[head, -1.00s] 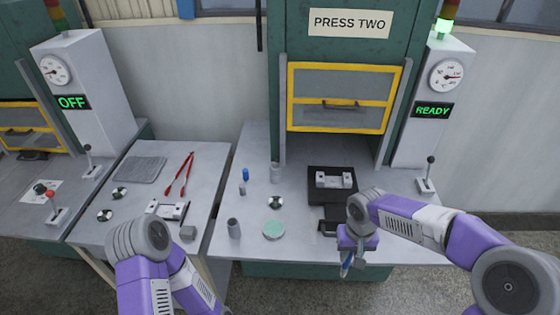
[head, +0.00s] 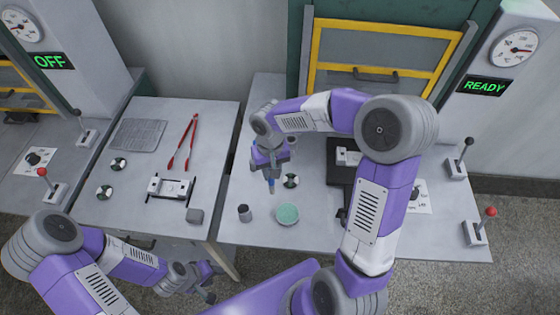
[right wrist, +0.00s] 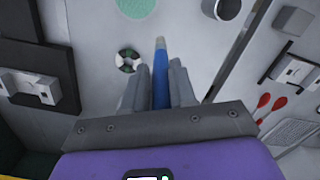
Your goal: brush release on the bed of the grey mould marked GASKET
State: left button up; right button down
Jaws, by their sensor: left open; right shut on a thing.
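My right gripper (head: 270,170) is shut on a blue-handled brush (head: 271,186), held pointing down above the press bench. In the right wrist view, the brush (right wrist: 160,75) sits between the fingers. A round pale green dish (head: 288,213) lies just in front of the brush. One light grey mould (head: 348,157) is on the black plate at the press, partly hidden by my right arm. Another light grey mould (head: 168,188) lies on the left bench. I cannot read a GASKET mark on either. My left gripper (head: 205,292) is open and low, at the front of the left bench.
Red-knobbed and black levers stand at the right.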

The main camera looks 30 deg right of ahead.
pick_arm(q)
notch_tip(320, 180, up, 11)
jog(key=p, duration=1)
pick_arm(e)
jog(key=s+d+r+m+g, duration=0.1)
jog(key=s+d+r+m, duration=0.2)
jog(key=s+r+m, duration=0.25)
pick_arm(q)
jog(key=shift+s+d+f+b, duration=0.1)
jog(key=shift+f+b, duration=2)
jog(key=shift+b, duration=0.4)
pick_arm(e)
notch_tip(320, 180, down, 7)
jog(key=shift+s+r+y, duration=0.2)
jog(key=shift+s+y, duration=0.1)
jog(key=shift+y, duration=0.1)
jog(key=shift+a+n, duration=0.1)
jog(key=shift+n, duration=0.15)
pick_arm(q)
jog(key=shift+f+b, duration=0.55)
jog(key=shift+b, duration=0.05)
pick_arm(e)
jog(key=shift+s+f, duration=0.1)
jog(key=shift+f, duration=0.5)
pick_arm(q)
notch_tip(320, 180, up, 5)
jog(key=p, duration=0.5)
jog(key=shift+r, duration=0.1)
pick_arm(e)
notch_tip(320, 180, up, 7)
